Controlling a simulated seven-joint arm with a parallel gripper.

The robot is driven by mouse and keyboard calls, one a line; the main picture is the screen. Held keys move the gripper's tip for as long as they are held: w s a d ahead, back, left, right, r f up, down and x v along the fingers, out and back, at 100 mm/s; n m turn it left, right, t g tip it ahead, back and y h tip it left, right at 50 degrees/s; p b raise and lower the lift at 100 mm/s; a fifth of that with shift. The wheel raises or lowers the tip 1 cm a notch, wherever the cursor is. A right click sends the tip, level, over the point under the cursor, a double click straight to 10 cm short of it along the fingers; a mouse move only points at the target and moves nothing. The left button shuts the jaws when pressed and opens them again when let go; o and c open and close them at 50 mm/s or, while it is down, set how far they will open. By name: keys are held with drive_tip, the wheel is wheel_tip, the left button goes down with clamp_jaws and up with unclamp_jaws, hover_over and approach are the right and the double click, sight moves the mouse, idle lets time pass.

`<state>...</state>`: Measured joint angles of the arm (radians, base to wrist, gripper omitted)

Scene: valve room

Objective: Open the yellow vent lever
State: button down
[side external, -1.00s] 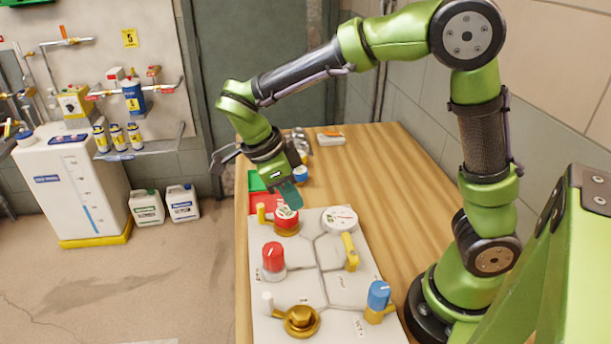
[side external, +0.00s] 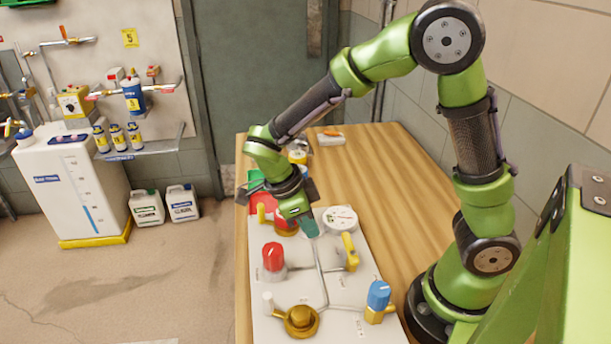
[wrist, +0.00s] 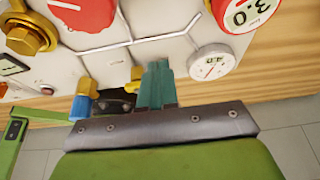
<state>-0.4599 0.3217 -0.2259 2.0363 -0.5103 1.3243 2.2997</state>
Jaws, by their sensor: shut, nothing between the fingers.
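The yellow vent lever (side external: 351,252) stands on the right part of the white panel, just in front of the round white gauge. In the wrist view a yellow piece (wrist: 137,74), apparently the lever, shows just left of the fingers and is partly hidden. My gripper (side external: 309,229) is over the panel, left of the lever and apart from it, beside the gauge. Its teal fingers (wrist: 157,83) are together with nothing between them. I cannot tell the exact height of the fingertips above the panel.
The panel (side external: 340,299) also carries a red knob (side external: 273,257), a brass valve (side external: 301,319), a blue-topped valve (side external: 378,296) and the gauge (side external: 341,217). The wooden table (side external: 392,190) is clear to the right.

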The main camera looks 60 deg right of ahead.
sight(330, 252)
drive_tip(key=shift+x, duration=1.05)
drive_tip(key=shift+s+d+r, duration=0.1)
drive_tip(key=shift+s+d, duration=1.25)
